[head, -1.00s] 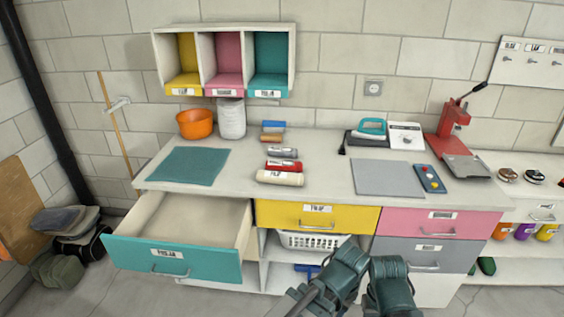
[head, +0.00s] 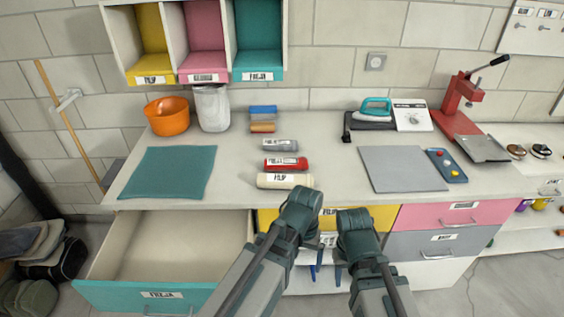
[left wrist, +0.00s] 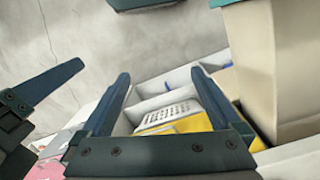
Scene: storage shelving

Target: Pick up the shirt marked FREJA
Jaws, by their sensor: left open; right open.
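Several rolled shirts lie in a column on the worktop in the head view. The nearest, a cream roll (head: 285,181), has a label that seems to read FILIP. Behind it are a red roll (head: 287,163) and a grey roll (head: 280,145), with labels too small to read surely. A blue roll (head: 263,111) and an orange roll (head: 263,127) lie farther back. I cannot tell which is marked FREJA. My left gripper (left wrist: 160,82) is open and empty, in front of the drawers. My right gripper (head: 357,238) is open beside it; its fingers are mostly hidden.
The teal drawer (head: 160,296), labelled FREJA, stands open and empty at left. A teal mat (head: 167,172) and grey mat (head: 402,168) lie on the worktop. Orange bowl (head: 167,116), iron (head: 375,108) and red press (head: 462,105) stand behind. Teal cubby (head: 259,40) is also labelled FREJA.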

